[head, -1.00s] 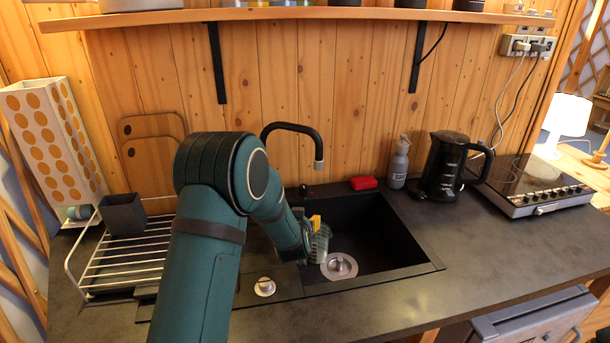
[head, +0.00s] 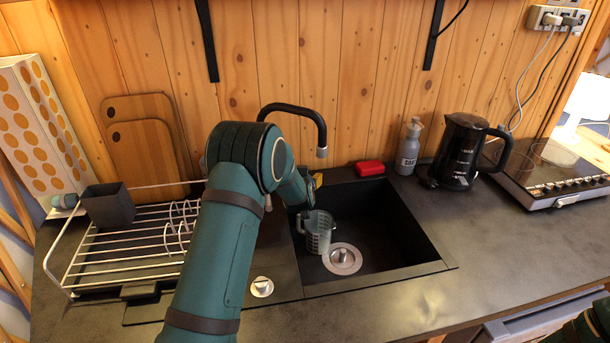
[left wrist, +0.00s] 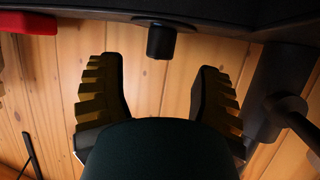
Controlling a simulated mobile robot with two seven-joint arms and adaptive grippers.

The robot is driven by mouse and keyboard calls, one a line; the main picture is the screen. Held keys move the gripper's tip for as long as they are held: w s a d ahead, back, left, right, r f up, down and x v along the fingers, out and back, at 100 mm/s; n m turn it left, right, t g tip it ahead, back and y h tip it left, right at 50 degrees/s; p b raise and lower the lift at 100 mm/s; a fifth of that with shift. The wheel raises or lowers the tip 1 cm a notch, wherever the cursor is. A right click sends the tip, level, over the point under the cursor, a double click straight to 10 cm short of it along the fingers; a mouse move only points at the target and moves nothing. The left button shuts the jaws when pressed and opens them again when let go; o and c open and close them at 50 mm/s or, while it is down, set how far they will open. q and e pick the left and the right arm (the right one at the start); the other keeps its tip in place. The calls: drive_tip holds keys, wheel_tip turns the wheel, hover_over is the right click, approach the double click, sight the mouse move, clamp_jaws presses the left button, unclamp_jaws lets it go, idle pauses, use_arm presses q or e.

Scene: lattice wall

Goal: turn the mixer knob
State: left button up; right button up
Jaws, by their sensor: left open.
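The mixer knob (left wrist: 161,41) is a short black cylinder by the dark sink edge in the left wrist view. My left gripper (left wrist: 160,68) is open, with a ridged yellow-and-black finger on each side below the knob in the picture. The knob looks just beyond the fingertips, lined up between them; I see no contact. In the head view the knob is hidden behind my left arm, and only a yellow bit of the left gripper (head: 316,181) shows near the back sink rim. The black faucet (head: 299,108) arches above. My right gripper is not visible.
A clear measuring jug (head: 318,234) stands in the black sink (head: 385,235). A red sponge (head: 370,168), a soap bottle (head: 409,148) and a black kettle (head: 460,150) are to the right. A dish rack (head: 130,245) is left. The front right counter (head: 490,250) is clear.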

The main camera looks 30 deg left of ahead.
use_arm(q)
drive_tip(key=shift+x, duration=2.9)
drive_tip(key=shift+r, duration=0.1)
drive_tip(key=shift+c, duration=0.2)
clamp_jaws()
